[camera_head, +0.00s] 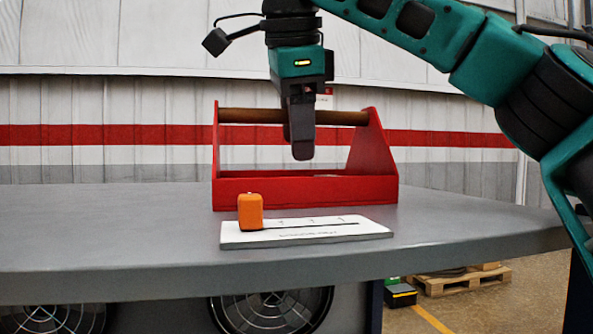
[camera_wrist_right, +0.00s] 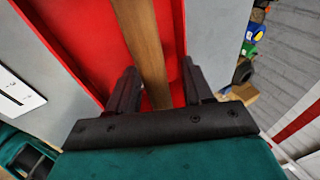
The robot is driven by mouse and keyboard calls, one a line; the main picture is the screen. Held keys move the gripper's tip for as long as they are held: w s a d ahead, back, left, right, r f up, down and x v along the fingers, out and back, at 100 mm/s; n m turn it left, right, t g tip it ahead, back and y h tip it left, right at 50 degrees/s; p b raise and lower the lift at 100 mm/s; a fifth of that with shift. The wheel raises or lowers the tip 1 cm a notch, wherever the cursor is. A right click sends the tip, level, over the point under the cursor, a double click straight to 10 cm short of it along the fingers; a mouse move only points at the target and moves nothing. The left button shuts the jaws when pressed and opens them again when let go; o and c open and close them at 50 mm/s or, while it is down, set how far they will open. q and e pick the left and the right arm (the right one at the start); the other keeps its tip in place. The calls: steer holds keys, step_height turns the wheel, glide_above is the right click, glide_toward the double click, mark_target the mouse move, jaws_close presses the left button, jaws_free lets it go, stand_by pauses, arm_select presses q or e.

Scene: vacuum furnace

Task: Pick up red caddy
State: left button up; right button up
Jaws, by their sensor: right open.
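The red caddy (camera_head: 306,190) stands upright on the grey table (camera_head: 100,225). Its brown wooden handle bar (camera_head: 250,116) runs between its two end walls. My right gripper (camera_head: 301,150) points down at the handle, near its middle. In the right wrist view the caddy's red inside (camera_wrist_right: 85,40) shows, and the handle (camera_wrist_right: 148,50) passes between the two open fingers of the gripper (camera_wrist_right: 160,92). I cannot tell whether either finger touches the handle. My left gripper is not in view.
A white plate (camera_head: 350,231) with dark markings lies in front of the caddy, with an orange block (camera_head: 250,211) at its left end. The table's left side is clear. A wooden pallet (camera_head: 462,280) lies on the floor behind the table at the right.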

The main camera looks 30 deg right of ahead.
jaws_close()
stand_by(0.5)
steer(key=shift+r, duration=0.1)
stand_by(0.8)
